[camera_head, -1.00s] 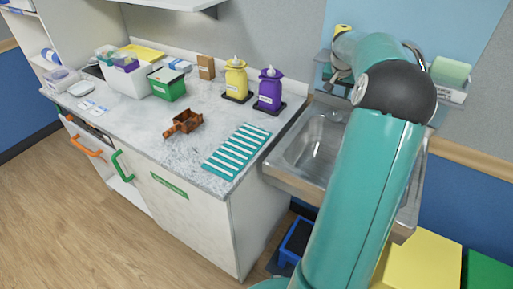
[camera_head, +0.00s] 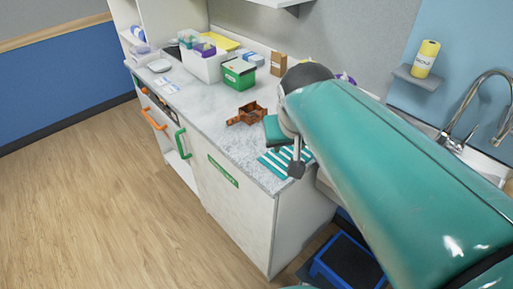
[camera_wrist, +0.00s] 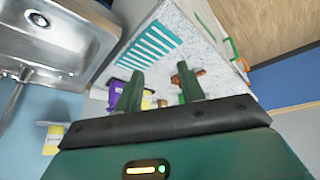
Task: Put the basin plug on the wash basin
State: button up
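The wash basin (camera_head: 482,163) is a steel sink at the right edge of the head view, mostly hidden behind my arm. In the wrist view the wash basin (camera_wrist: 75,38) fills the upper left, with a round drain in its floor. I cannot pick out the basin plug in either view. My gripper (camera_wrist: 160,88) has its two green fingers spread apart, with nothing clearly held between them. It points toward the counter, with the basin off to the left in the wrist view.
A grey counter (camera_head: 205,105) holds a brown wooden object (camera_head: 246,114), a teal-striped mat (camera_head: 275,163), a green box (camera_head: 238,73) and a white bin (camera_head: 205,66). A purple dispenser (camera_wrist: 122,93) shows beside my left finger. A blue step stool (camera_head: 345,262) stands below. Floor at left is clear.

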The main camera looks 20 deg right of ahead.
jog(key=s+a+f+n+y, duration=0.1)
jog(key=s+a+f+n, duration=0.1)
jog(key=s+a, duration=0.4)
jog(key=shift+s+f+t+y, duration=0.3)
jog(key=shift+s+f+y, duration=0.1)
jog(key=shift+s+f, duration=0.25)
jog(key=shift+a, duration=0.1)
